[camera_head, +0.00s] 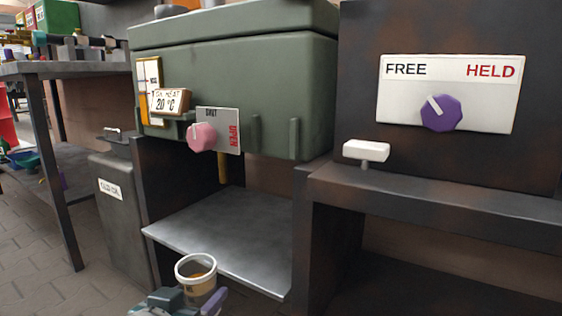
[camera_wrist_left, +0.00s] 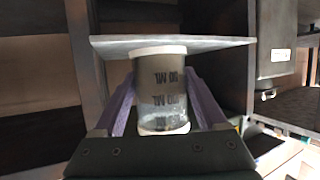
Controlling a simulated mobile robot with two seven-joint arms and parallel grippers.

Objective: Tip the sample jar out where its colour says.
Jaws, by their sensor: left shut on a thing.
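The sample jar (camera_head: 196,280) is a small clear jar with a white rim and brownish-orange contents, low in the head view. It looks upright, with its open mouth showing from above. My left gripper (camera_head: 190,302) is shut on it at the bottom of the head view; one purple finger shows beside it. In the left wrist view the jar (camera_wrist_left: 161,95) stands between both purple fingers, with dark print on its wall. A flat grey sheet (camera_wrist_left: 115,44) crosses at its rim there; whether they touch I cannot tell. My right gripper is out of view.
A bare metal shelf (camera_head: 230,230) lies just beyond the jar, under a green tank (camera_head: 240,80) with a pink knob (camera_head: 201,137). A dark labelled bin (camera_head: 118,215) stands left. A FREE/HELD panel (camera_head: 448,95) with a purple knob is right, above a dark ledge (camera_head: 440,195).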

